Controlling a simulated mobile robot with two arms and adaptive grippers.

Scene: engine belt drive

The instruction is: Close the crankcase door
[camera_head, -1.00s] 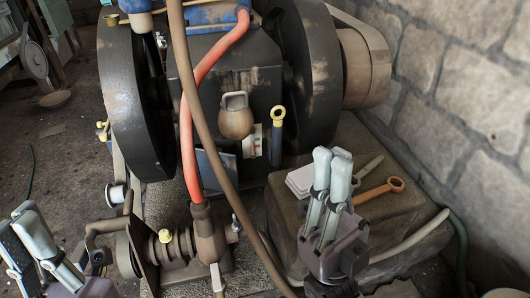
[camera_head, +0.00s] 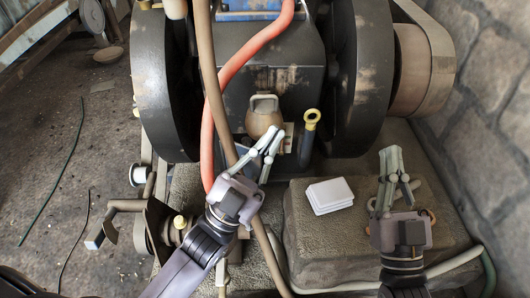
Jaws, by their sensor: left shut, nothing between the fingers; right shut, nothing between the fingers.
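The dark crankcase housing (camera_head: 290,88) stands between two large black flywheels. A rounded brown weight-like piece with a handle (camera_head: 262,118) sits at its front. I cannot clearly make out the crankcase door; the area low on the housing front is partly hidden by my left gripper and the hoses. My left gripper (camera_head: 271,140) is shut and empty, its fingertips in front of the housing just below the brown piece; contact cannot be told. My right gripper (camera_head: 391,152) is shut and empty above the stone block, right of the housing.
A red hose (camera_head: 213,110) and a brown hose (camera_head: 205,62) run down past the housing's left side. A yellow-topped dark handle (camera_head: 309,130) stands at its right. White cards (camera_head: 330,194) lie on the stone block (camera_head: 322,242). A stone wall (camera_head: 493,120) bounds the right.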

